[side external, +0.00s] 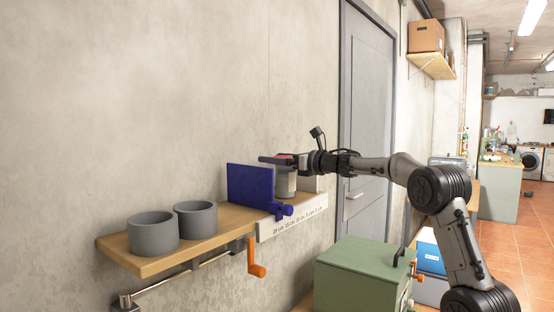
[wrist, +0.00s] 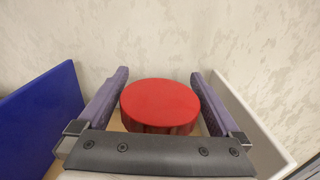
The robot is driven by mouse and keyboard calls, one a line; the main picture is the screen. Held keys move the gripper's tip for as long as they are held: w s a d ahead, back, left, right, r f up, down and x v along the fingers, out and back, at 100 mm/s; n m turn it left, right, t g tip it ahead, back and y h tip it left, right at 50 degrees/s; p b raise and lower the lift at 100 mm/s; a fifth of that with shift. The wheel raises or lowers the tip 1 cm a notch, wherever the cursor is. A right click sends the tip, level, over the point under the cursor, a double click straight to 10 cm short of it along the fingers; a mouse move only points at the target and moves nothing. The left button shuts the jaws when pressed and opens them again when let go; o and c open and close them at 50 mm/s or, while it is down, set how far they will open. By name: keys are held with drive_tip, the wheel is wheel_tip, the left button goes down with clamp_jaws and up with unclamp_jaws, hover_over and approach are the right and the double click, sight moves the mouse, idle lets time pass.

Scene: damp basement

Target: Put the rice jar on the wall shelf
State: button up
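The rice jar stands upright on the wall shelf (side external: 172,255), between a blue upright panel and a white panel. Its pale body (side external: 285,184) shows under my gripper in the side view, and its round red lid (wrist: 160,102) fills the middle of the wrist view. My gripper (side external: 277,160) is level with the top of the jar, with one finger on each side of the lid. In the wrist view, narrow gaps show between the lid and both fingers (wrist: 160,90), so my gripper looks open around the jar. The jar's contents are not readable.
The blue panel (side external: 250,187) is close left of the jar; the white panel (wrist: 250,125) is close right. Two grey pots (side external: 153,233) (side external: 196,219) stand on the shelf's left part. An orange hook (side external: 256,262) hangs below. A green box (side external: 358,275) stands lower right.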

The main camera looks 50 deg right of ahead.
drive_tip(key=shift+s+r, duration=0.1)
drive_tip(key=shift+r, duration=0.05)
drive_tip(key=s, duration=1.2)
drive_tip(key=s+a+r+m+h, duration=0.2)
drive_tip(key=a+m+h, duration=0.25)
drive_tip(key=m, duration=0.65)
drive_tip(key=s+a+f+m+g+y, duration=0.2)
drive_tip(key=s+a+f+m+g, duration=0.4)
drive_tip(key=s+a+f+m, duration=0.4)
drive_tip(key=s+a+f+m+g+y, duration=0.2)
drive_tip(key=s+a+f+m+g, duration=0.4)
drive_tip(key=s+a+f+m, duration=0.5)
drive_tip(key=s+f+m, duration=0.4)
drive_tip(key=s+f, duration=0.1)
drive_tip(key=f, duration=0.2)
drive_tip(key=shift+a+f, duration=0.2)
drive_tip(key=shift+a, duration=0.1)
drive_tip(key=shift+y, duration=0.25)
